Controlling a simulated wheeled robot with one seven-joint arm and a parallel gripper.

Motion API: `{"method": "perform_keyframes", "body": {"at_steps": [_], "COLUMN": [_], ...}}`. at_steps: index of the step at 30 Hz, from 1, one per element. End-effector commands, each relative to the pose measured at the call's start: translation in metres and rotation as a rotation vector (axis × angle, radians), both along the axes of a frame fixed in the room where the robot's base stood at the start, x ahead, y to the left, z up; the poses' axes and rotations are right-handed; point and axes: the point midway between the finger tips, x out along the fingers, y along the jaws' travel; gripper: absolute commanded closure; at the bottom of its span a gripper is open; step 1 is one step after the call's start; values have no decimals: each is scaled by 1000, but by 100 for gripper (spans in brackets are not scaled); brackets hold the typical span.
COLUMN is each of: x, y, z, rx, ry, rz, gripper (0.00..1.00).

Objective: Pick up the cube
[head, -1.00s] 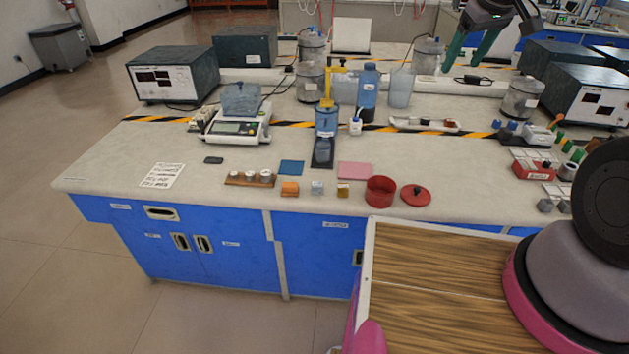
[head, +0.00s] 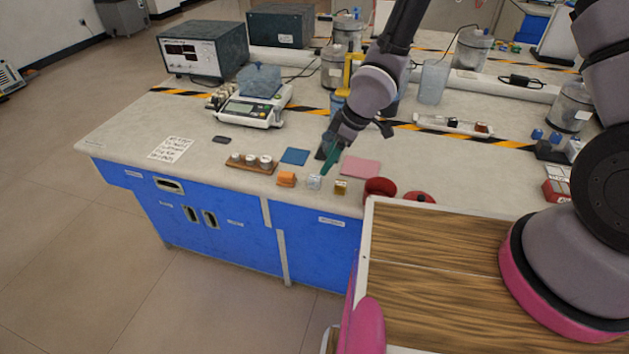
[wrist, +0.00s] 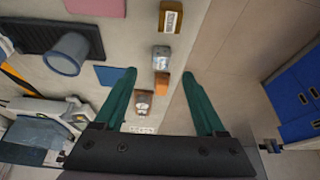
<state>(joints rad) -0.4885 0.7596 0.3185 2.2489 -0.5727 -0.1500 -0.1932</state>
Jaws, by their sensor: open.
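Three small cubes stand in a row near the bench's front edge: an orange one (head: 286,179), a clear or silvery one (head: 314,182) and a yellow-brown one (head: 341,187). Which one is meant, I cannot tell. My gripper (head: 329,165) is above the row, close to the clear cube in the picture. In the wrist view my green fingers (wrist: 158,75) are spread with nothing between them. The orange cube (wrist: 161,84) and the clear cube (wrist: 161,58) show beyond and between the tips. The yellow-brown cube (wrist: 170,18) is farther up.
A wooden rack of jars (head: 250,163) stands left of the orange cube. Behind lie a blue pad (head: 294,156) and a pink pad (head: 361,167). A red pot (head: 380,187) stands to the right. The front edge is close.

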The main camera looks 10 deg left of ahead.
Motion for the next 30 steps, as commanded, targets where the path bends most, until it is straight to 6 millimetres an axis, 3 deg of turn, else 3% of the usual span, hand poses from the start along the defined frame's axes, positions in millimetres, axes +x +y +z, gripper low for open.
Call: {"method": "perform_keyframes", "body": {"at_steps": [18,27,30], "x": [-2,-2,-2], "y": [32,34,34], "z": [-65,-68,-68], "rx": [-1,0,0], "ry": [0,-1,-1], "rz": [-2,-4,-4], "gripper": [28,28,66]}}
